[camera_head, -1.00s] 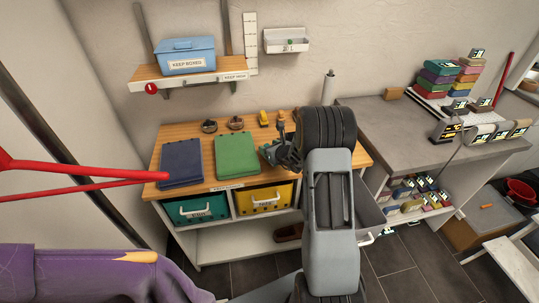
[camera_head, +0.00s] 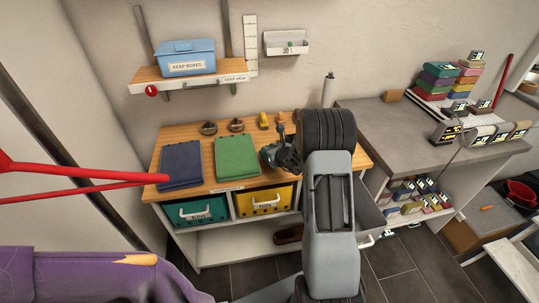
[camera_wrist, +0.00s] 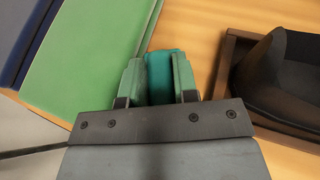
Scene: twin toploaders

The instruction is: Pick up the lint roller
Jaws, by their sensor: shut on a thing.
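My gripper (camera_head: 276,155) is over the right part of the wooden worktop, right of the green folded stack. In the wrist view, my gripper (camera_wrist: 159,80) has its two green fingers shut on a teal object (camera_wrist: 160,68). A bit of the teal object (camera_head: 266,153) also shows at the fingertips in the head view. Only part of it is visible, so I cannot tell from its shape whether it is the lint roller. Whether it touches the worktop is unclear. A pale upright cylinder (camera_head: 328,90) with a thin tip stands behind my arm, its lower part hidden.
The worktop (camera_head: 205,133) also bears a blue stack (camera_head: 181,163), a green stack (camera_head: 236,157) and several small items at the back. In the wrist view a dark object (camera_wrist: 285,80) in a brown tray (camera_wrist: 222,65) is close right. A shelf (camera_head: 150,83) hangs above.

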